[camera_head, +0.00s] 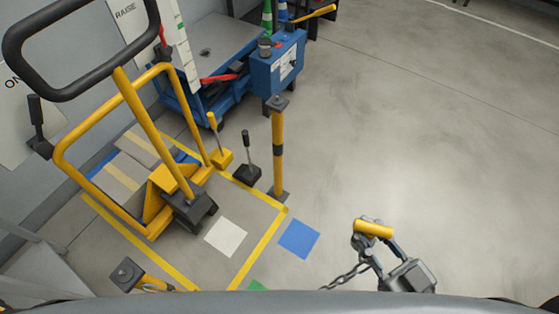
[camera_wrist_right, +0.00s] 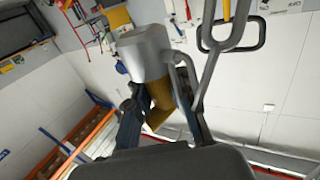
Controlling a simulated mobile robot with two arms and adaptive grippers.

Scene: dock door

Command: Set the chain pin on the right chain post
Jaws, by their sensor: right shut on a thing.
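My right gripper (camera_head: 373,238) is at the lower right of the head view, shut on the chain pin (camera_head: 374,228), whose yellow body lies across the fingers. In the wrist view the pin shows a silver cylinder (camera_wrist_right: 143,50) and a yellow-brown part between the fingers. A chain (camera_head: 345,276) hangs from it and runs down left out of sight behind my body; large links show in the wrist view (camera_wrist_right: 226,38). A yellow chain post (camera_head: 278,155) with a dark square top stands upright, up and left of the gripper and apart from it. My left gripper is out of view.
Another dark-topped post (camera_head: 126,273) stands at the lower left. A yellow pallet truck (camera_head: 160,190) and a blue machine (camera_head: 277,70) stand left and behind. Blue (camera_head: 299,238) and white (camera_head: 226,237) floor patches lie near yellow lines. The floor at right is clear.

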